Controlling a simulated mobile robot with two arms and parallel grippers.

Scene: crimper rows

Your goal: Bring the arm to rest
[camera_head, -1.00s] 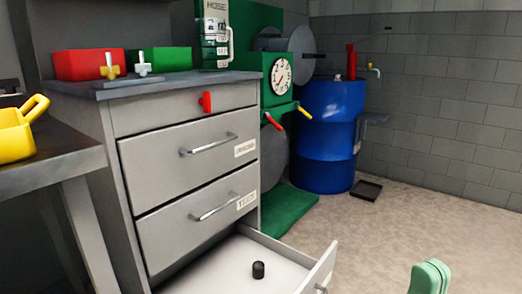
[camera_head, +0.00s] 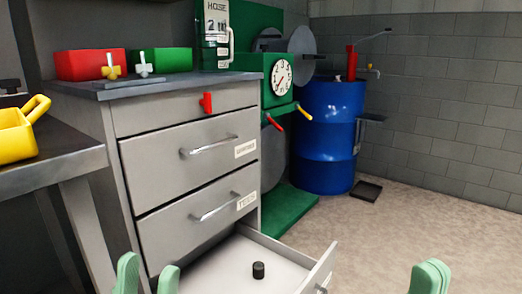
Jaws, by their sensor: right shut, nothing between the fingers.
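My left gripper (camera_head: 146,277) shows at the bottom left. Its two pale green fingers stand apart with nothing between them, in front of the open bottom drawer and cabinet. My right gripper (camera_head: 430,278) shows at the bottom right edge, its green fingers together and empty, beyond the drawer's right end. Only the fingertips of both are in view; the arms are hidden.
The grey cabinet's bottom drawer (camera_head: 215,272) is pulled out and holds a small black cylinder (camera_head: 258,270). A yellow container (camera_head: 18,132) stands on the left bench. A blue drum (camera_head: 326,140) stands behind. The floor at right is clear.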

